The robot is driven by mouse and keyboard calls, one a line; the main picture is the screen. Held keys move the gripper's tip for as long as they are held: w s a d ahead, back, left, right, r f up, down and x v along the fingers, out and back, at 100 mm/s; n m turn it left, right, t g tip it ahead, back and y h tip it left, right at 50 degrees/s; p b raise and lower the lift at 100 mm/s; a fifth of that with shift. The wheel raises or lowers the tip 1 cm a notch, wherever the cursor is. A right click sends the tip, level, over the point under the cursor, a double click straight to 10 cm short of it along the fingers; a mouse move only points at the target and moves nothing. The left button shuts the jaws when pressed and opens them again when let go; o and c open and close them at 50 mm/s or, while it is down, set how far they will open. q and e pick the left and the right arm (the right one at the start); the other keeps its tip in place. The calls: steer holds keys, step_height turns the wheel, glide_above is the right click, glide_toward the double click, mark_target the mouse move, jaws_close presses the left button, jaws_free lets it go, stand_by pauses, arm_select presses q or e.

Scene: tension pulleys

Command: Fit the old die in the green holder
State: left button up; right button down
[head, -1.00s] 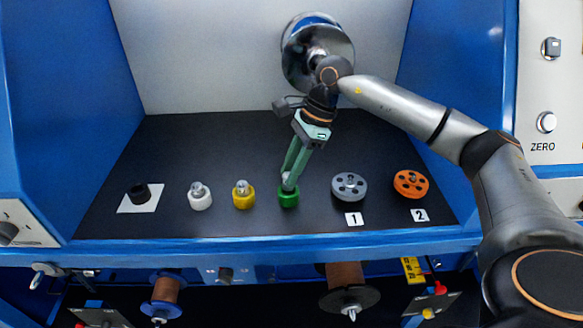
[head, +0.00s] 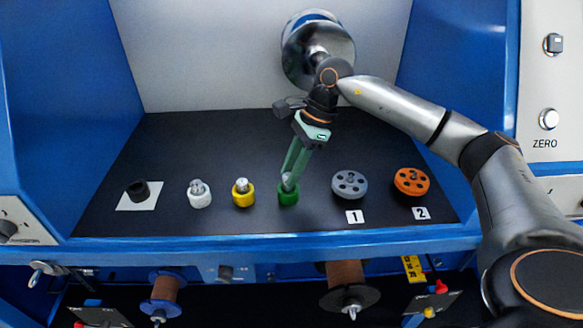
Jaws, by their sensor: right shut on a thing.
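The green holder (head: 288,196) stands on the black shelf, in the middle of the row. My right gripper (head: 290,180) points down at it, with its fingertips at the holder's top. It is shut on a small silver die, mostly hidden by the fingers; I cannot tell how deep the die sits in the holder. A white holder (head: 200,198) and a yellow holder (head: 243,197) stand to the left, each with a silver piece in it. My left gripper is not in view.
A black piece (head: 139,191) sits on a white square at the left. A grey pulley (head: 349,184) by label 1 and an orange pulley (head: 411,181) by label 2 stand to the right. A large metal wheel (head: 301,50) is on the back wall.

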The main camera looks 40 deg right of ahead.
steer(key=shift+f+b, duration=0.5)
steer(key=shift+f, duration=0.25)
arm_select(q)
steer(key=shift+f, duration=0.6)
arm_select(e)
steer(key=shift+s+f, duration=0.15)
steer(key=shift+f, duration=0.05)
steer(key=c, duration=1)
jaws_free()
steer(key=o, duration=0.4)
steer(key=shift+r, duration=0.1)
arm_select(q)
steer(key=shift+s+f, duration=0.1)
arm_select(e)
steer(key=shift+o, duration=0.2)
steer(key=shift+v, duration=0.95)
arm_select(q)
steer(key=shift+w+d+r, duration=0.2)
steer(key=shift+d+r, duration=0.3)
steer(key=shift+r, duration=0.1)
arm_select(e)
steer(key=w+v, duration=0.1)
steer(key=v, duration=0.9)
steer(key=shift+s+r, duration=0.25)
steer(key=shift+s, duration=0.15)
